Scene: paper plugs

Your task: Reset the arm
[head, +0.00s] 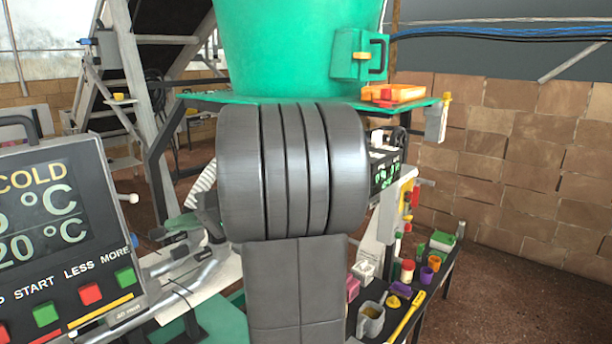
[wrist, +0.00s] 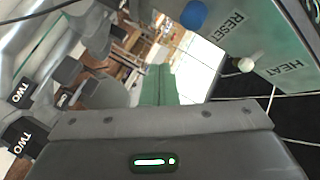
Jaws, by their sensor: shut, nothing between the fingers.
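My arm's thick grey links (head: 290,170) fill the middle of the head view, upright, and hide much of what is behind them. My gripper (wrist: 160,70) shows in the wrist view as two greenish fingers side by side, shut and empty, beyond the grey wrist housing (wrist: 160,150) with a green-lit slot. The gripper cannot be made out in the head view. In the wrist view a panel marked RESET and HEAT (wrist: 262,45) is to the right of the fingers, apart from them.
A control panel with a COLD display (head: 45,215) stands at the left. A green bin (head: 290,45) rises behind my arm. A dark bench (head: 435,280) with cups and small parts is at right. A blue knob (wrist: 194,15) is near the panel in the wrist view. Floor at far right looks clear.

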